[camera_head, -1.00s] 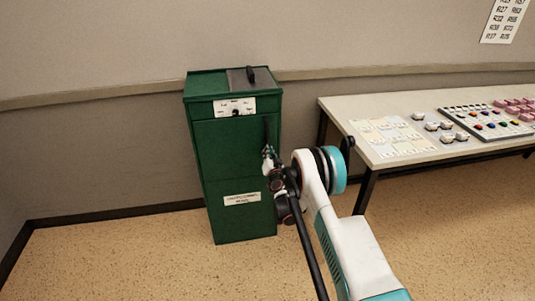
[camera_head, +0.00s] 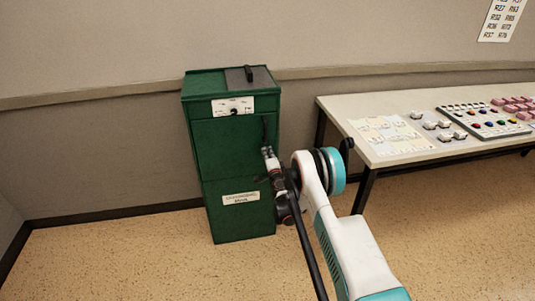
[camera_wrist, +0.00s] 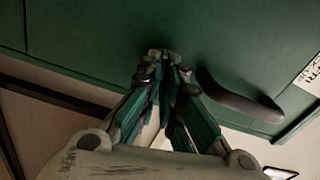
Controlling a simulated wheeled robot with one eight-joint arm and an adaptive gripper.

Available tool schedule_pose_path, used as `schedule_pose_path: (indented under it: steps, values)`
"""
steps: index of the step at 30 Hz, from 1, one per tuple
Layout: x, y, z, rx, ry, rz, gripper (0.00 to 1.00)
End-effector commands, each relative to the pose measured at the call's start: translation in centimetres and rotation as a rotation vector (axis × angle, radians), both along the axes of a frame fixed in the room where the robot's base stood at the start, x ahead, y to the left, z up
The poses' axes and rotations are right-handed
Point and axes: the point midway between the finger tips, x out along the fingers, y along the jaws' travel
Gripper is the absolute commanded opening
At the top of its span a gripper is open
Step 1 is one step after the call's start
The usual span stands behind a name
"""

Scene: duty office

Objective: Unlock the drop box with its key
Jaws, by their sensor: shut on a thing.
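The green drop box (camera_head: 228,150) stands upright against the wall. My gripper (camera_head: 266,152) is at the box's right front side, below the dark handle (camera_head: 265,130) and lower than the plate. In the wrist view, my gripper (camera_wrist: 165,58) has its fingertips together close to the green front, left of the curved dark handle (camera_wrist: 238,100). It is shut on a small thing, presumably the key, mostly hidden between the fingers. I cannot tell whether it touches the box.
A table (camera_head: 345,115) with a control panel (camera_head: 485,122), white switches and paper sheets stands to the right. A dark lid plate with a grip (camera_head: 249,75) is on top of the box. The floor (camera_head: 120,255) in front and to the left is clear.

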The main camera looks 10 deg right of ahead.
Motion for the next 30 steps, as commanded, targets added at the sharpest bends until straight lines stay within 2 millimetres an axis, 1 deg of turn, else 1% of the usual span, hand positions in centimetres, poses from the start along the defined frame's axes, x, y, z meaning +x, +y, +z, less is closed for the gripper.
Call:
schedule_pose_path:
  steps: [6,11,27,28,29,30]
  values:
    - [-0.03,-0.1,-0.11,0.109,0.001,-0.001,0.0]
    - [-0.04,-0.11,-0.12,0.155,0.001,-0.002,0.0]
    - [-0.05,-0.14,-0.12,0.178,0.002,-0.002,0.0]
    - [-0.04,-0.14,-0.12,0.178,0.002,-0.002,0.1]
    - [-0.04,-0.13,-0.12,0.178,0.002,-0.002,0.17]
    - [-0.04,-0.13,-0.12,0.178,0.002,-0.002,0.26]
